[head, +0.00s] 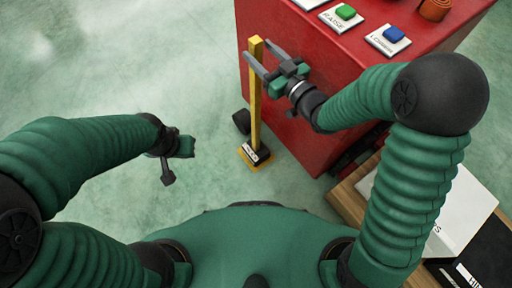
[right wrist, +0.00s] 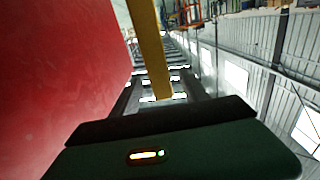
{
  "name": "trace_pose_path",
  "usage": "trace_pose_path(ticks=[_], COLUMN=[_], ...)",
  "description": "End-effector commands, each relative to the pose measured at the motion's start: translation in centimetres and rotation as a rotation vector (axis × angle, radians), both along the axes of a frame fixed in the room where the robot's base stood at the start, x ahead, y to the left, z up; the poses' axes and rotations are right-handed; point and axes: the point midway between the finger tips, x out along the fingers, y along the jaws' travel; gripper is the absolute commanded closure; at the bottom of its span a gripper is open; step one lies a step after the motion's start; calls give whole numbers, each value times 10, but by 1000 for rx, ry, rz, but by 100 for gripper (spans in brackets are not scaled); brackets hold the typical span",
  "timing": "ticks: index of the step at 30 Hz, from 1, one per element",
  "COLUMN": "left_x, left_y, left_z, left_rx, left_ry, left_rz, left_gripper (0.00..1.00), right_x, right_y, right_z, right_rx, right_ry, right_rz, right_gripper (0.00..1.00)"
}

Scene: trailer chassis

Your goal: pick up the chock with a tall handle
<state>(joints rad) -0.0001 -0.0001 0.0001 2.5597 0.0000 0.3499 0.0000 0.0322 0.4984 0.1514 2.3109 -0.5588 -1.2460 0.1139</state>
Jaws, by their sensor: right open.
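The chock (head: 255,155) stands on the floor with a black-and-yellow base and a white label. Its tall yellow handle (head: 256,100) rises upright beside the red cabinet. My right gripper (head: 257,55) is open near the top of the handle, with its two fingers reaching to either side of it. The right wrist view shows the yellow handle (right wrist: 152,50) ahead of the gripper, appearing between the fingers. Whether a finger touches it cannot be told. My left gripper (head: 172,165) hangs over the floor left of the chock, apart from it; its opening is unclear.
The red cabinet (head: 300,140) stands close right of the handle, with a green button (head: 346,12) and a blue button (head: 394,34) on top. A dark wheel (head: 242,121) lies behind the chock. Floor at left is clear.

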Motion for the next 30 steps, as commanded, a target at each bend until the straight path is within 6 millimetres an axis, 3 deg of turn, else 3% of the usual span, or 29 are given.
trace_pose_path(ticks=[1, 4, 11, 23, 30], left_x=[0, 0, 0, 0, 0], left_y=[0, 0, 0, 0, 0], left_z=[-9, -11, -10, -10, -10], left_rx=[0, 0, 0, 0, 0], left_ry=[1, 1, 0, 0, 0], left_rz=[0, 0, 0, 0, 0], left_gripper=[100, 100, 100, 100, 100], right_x=[7, 18, 21, 20, 20], right_y=[6, 13, 15, 14, 14], right_z=[-4, -3, 0, -1, -1], right_rx=[2, 1, 0, -1, -1], right_ry=[-4, -1, 0, 1, 1], right_rz=[2, 1, -1, -1, -1], right_gripper=[47, 47, 47, 98, 100])
